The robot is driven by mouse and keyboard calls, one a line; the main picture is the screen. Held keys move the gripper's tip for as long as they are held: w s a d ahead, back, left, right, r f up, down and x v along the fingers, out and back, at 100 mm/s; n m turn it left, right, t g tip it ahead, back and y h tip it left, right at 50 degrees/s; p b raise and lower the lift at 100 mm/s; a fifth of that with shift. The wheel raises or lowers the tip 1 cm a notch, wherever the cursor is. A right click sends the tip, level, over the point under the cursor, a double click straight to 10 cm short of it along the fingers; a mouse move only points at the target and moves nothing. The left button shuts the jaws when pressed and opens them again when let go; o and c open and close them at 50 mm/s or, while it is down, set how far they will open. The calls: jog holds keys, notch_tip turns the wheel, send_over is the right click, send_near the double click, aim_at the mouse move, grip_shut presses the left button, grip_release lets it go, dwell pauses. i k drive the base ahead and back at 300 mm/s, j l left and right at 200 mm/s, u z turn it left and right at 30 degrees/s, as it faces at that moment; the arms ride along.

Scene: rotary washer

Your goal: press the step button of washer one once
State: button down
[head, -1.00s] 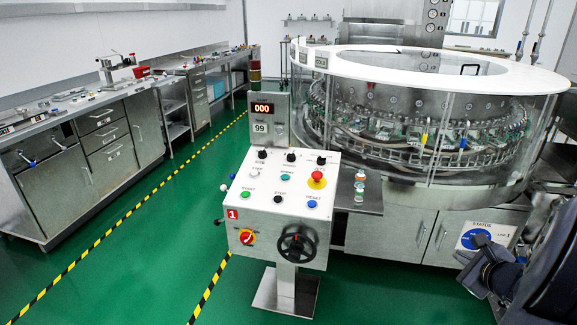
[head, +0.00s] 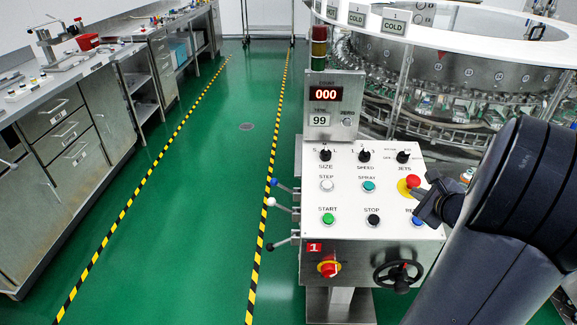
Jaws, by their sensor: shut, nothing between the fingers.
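The control panel of washer one (head: 345,205) stands right of centre in the head view, marked with a red "1" label (head: 314,247). Its step button (head: 327,186) is a white round button under the word STEP, at the left of the panel's middle row. The display (head: 326,94) above reads 000, with 99 below it. My gripper (head: 424,207) is shut and empty, over the right side of the panel near the red emergency button (head: 413,181). It is apart from the step button and partly covers the blue button at lower right.
A teal spray button (head: 368,186), a green start button (head: 328,219) and a black stop button (head: 373,220) surround the step button. Levers (head: 279,203) stick out at the panel's left. The round washer (head: 460,75) stands behind. Green floor at left is clear up to the benches.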

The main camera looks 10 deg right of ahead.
aim_at(327, 185)
jog(key=i+j, duration=0.3)
jog(key=j, duration=0.15)
jog(key=i+j, duration=0.3)
jog(key=j, duration=0.15)
